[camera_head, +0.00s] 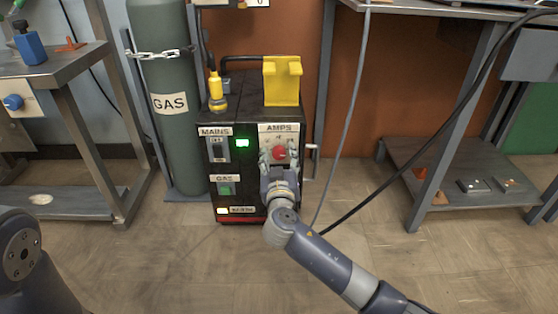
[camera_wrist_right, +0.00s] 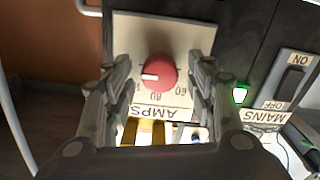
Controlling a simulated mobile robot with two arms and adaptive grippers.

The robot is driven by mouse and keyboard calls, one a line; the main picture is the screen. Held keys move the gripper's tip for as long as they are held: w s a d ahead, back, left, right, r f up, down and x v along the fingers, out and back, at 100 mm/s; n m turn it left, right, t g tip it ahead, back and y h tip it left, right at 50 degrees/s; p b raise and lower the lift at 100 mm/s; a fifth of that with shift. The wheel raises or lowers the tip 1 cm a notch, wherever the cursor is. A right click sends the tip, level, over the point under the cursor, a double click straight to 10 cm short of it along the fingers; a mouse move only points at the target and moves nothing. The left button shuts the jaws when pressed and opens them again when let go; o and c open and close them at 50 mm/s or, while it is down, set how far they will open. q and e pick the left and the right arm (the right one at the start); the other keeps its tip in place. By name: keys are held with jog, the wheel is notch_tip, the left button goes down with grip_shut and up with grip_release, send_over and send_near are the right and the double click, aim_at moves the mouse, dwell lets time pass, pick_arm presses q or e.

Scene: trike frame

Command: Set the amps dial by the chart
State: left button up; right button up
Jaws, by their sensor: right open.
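The red amps dial (camera_head: 279,152) sits on a pale AMPS plate on the front of the black welding machine (camera_head: 243,168). In the right wrist view the dial (camera_wrist_right: 158,73) appears upside down, and its white mark points left in that picture. Figures such as 60 and 80 show on the plate (camera_wrist_right: 190,30). My right gripper (camera_head: 278,160) is at the dial. Its open fingers (camera_wrist_right: 160,80) stand on either side of the dial, with gaps showing between them and it. I see no chart in either view. My left gripper is out of view.
A green gas switch (camera_head: 225,189) is lower. A gas cylinder (camera_head: 165,75) stands left of the machine. Cables hang to the right, before a lower shelf (camera_head: 410,165).

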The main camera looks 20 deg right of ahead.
jog(key=shift+w, duration=0.2)
jog(key=c, duration=1.1)
jog(key=shift+o, duration=0.2)
